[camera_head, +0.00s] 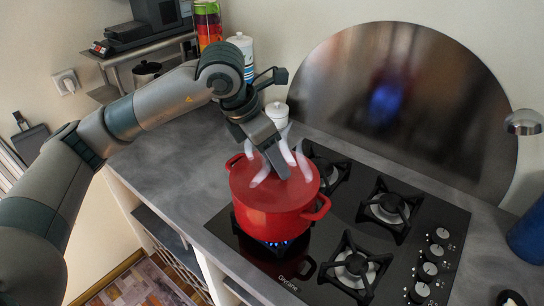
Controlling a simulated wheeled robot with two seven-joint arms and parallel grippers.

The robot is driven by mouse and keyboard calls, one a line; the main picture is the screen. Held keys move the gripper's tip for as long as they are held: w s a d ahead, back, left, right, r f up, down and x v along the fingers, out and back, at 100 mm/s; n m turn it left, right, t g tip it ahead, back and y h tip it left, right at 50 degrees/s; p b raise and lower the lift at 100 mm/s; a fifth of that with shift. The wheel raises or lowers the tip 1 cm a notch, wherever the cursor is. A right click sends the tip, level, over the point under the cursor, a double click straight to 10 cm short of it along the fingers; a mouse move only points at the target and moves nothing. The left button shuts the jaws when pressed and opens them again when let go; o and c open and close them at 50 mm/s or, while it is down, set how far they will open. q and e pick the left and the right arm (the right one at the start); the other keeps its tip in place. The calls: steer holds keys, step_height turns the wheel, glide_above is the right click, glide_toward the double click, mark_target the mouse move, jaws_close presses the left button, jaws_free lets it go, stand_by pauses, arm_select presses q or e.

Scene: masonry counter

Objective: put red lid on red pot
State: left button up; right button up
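The red pot (270,219) stands on the front left burner of the hob, with a blue flame under it. Its two side handles point to the upper left and lower right. A smooth red surface, which looks like the red lid (244,181), covers the pot's mouth. I cannot tell whether it sits fully on the rim. My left gripper (282,172) reaches down over the middle of this surface. It hides the lid's centre and any knob, and I cannot see whether its fingers are open or shut. Pale wisps like steam curl around it. My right gripper is not in view.
The black gas hob (326,224) has other burners, all without pots, and knobs at its right. A round shiny splashback (430,110) stands behind. White canisters (277,114) stand at the back left. A blue object (528,235) is at the right edge. The grey counter left of the pot is clear.

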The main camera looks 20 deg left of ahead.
arm_select(q)
steer(key=b+v, duration=0.4)
steer(key=v, duration=1.3)
steer(key=shift+r, duration=0.25)
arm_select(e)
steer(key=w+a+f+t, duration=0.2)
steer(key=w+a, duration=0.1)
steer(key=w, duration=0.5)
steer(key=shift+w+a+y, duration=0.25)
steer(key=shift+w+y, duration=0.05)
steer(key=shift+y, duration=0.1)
